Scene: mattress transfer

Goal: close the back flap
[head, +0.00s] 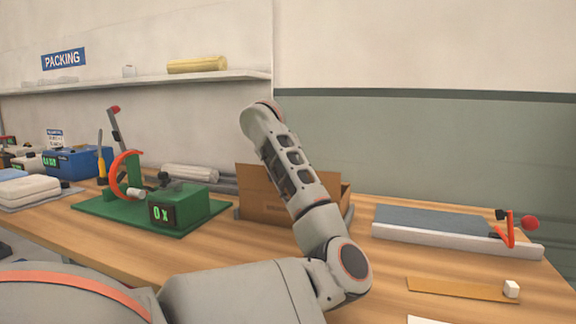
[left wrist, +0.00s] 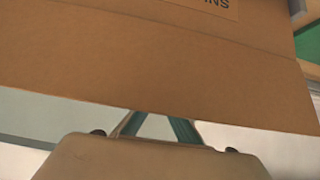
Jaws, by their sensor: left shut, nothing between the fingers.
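The brown cardboard box (head: 262,211) stands on the table near the wall, partly hidden behind my left arm. A raised cardboard panel (head: 250,179), seemingly the back flap, shows at its upper left; its exact angle is hard to tell. In the left wrist view, a cardboard surface (left wrist: 130,65) with a crease and part of a printed label fills the upper part. My left gripper (left wrist: 158,116) has its teal fingers shut and empty at the lower edge of that cardboard; contact cannot be told. The head view does not show the left fingers. My right gripper is not in view.
A green board with a scale (head: 176,205) and a red-handled device stands left of the box. A grey-topped sealer (head: 435,220) with a red knob lies to the right. A tan strip (head: 455,290) with a white cube lies nearer. A shelf (head: 130,83) runs above.

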